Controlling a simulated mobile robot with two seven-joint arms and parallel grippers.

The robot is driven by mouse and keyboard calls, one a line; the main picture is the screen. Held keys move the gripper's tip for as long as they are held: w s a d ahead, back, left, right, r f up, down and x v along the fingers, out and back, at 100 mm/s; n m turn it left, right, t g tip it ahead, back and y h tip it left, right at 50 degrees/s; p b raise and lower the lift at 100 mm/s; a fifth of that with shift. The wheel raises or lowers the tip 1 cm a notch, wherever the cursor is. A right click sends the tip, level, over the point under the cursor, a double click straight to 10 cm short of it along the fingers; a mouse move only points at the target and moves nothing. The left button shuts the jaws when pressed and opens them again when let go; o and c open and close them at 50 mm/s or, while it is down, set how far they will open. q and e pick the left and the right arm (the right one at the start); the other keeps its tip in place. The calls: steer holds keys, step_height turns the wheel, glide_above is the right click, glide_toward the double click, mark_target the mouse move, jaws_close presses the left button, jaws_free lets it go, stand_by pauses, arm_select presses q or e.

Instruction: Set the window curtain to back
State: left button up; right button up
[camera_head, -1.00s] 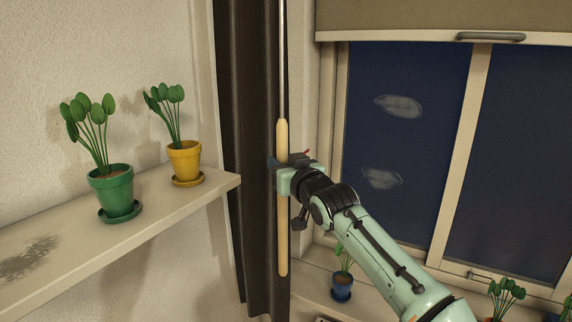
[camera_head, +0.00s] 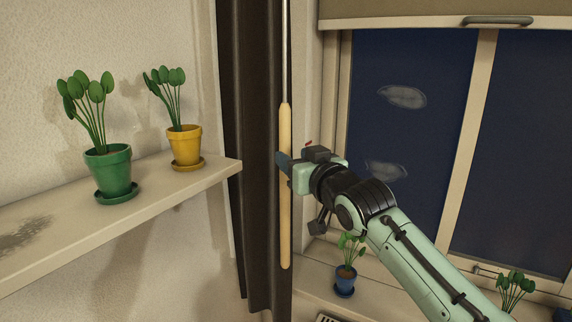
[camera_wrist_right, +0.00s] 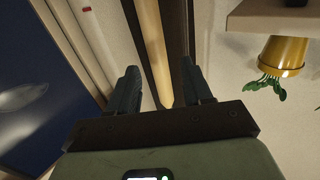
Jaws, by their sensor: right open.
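The dark brown curtain (camera_head: 250,120) hangs gathered in a narrow bunch at the left side of the window. A wand with a pale wooden handle (camera_head: 285,225) hangs upright in front of the curtain. My right gripper (camera_head: 283,162) is at the handle's middle, coming from the right, its fingertips overlapping the handle in the head view. In the right wrist view the gripper (camera_wrist_right: 160,82) is open, with the handle (camera_wrist_right: 150,35) showing between its two fingers, and a gap is visible on both sides. Contact cannot be told. My left gripper is not in view.
A shelf (camera_head: 150,195) at the left carries a green pot (camera_head: 110,172) and a yellow pot (camera_head: 184,147) with plants. A blind (camera_head: 400,10) with a grey handle covers the window's top. A blue pot (camera_head: 345,281) stands on the sill below my right arm.

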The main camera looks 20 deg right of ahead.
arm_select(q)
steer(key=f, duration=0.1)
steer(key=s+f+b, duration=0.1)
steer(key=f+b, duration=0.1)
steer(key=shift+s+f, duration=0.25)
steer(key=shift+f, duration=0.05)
arm_select(e)
steer(key=s, duration=0.6)
steer(key=shift+s+d, duration=0.2)
steer(key=shift+s, duration=0.15)
